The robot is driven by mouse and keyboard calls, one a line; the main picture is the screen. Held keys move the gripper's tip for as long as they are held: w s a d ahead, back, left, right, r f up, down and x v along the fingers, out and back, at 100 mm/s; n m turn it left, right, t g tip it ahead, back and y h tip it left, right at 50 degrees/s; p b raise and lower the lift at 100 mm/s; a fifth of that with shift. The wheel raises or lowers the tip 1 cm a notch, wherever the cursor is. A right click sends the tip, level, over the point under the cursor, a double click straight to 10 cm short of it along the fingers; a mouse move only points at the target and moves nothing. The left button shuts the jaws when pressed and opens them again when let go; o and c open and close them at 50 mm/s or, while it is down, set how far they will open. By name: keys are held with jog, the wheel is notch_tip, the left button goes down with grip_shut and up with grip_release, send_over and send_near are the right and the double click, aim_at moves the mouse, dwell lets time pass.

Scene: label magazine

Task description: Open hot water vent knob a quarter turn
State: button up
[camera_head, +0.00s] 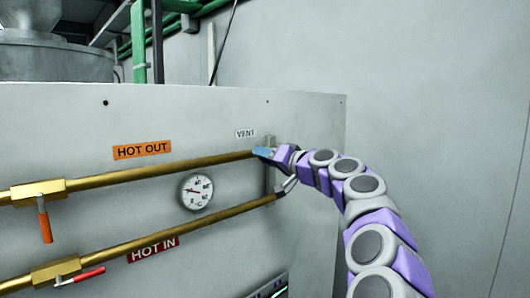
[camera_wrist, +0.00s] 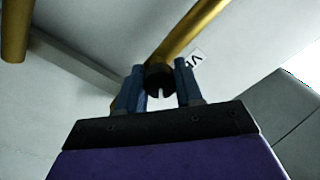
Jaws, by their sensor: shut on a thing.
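My gripper (camera_head: 264,153) is at the right end of the upper brass pipe, just below the white VENT label (camera_head: 246,133). In the wrist view, my gripper (camera_wrist: 159,68) has its two blue fingers on either side of a dark round knob (camera_wrist: 159,84) with a slot in its edge. The fingers are shut on this vent knob. In the head view the knob is hidden by my gripper. The VENT label (camera_wrist: 195,62) shows partly behind the right finger in the wrist view.
The HOT OUT pipe (camera_head: 150,171) and HOT IN pipe (camera_head: 150,238) run across the grey panel. A round gauge (camera_head: 196,191) sits between them. An orange-handled valve (camera_head: 45,219) and a red-handled valve (camera_head: 80,276) are at left. Open room lies right of the panel.

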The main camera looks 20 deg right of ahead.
jog(key=m+p, duration=0.3)
jog(key=m, duration=0.3)
jog(key=shift+p, duration=0.35)
jog(key=shift+f+m, duration=0.1)
jog(key=shift+m, duration=0.2)
jog(key=o, duration=0.7)
jog(key=shift+c, duration=0.2)
jog(key=o, duration=0.4)
jog(key=shift+w+d, duration=0.1)
jog(key=shift+d, duration=0.1)
jog(key=b+v, duration=0.3)
jog(key=v, duration=1.4)
jog(key=shift+s+d, duration=0.1)
jog(key=shift+s, duration=0.15)
jog(key=shift+f, duration=0.1)
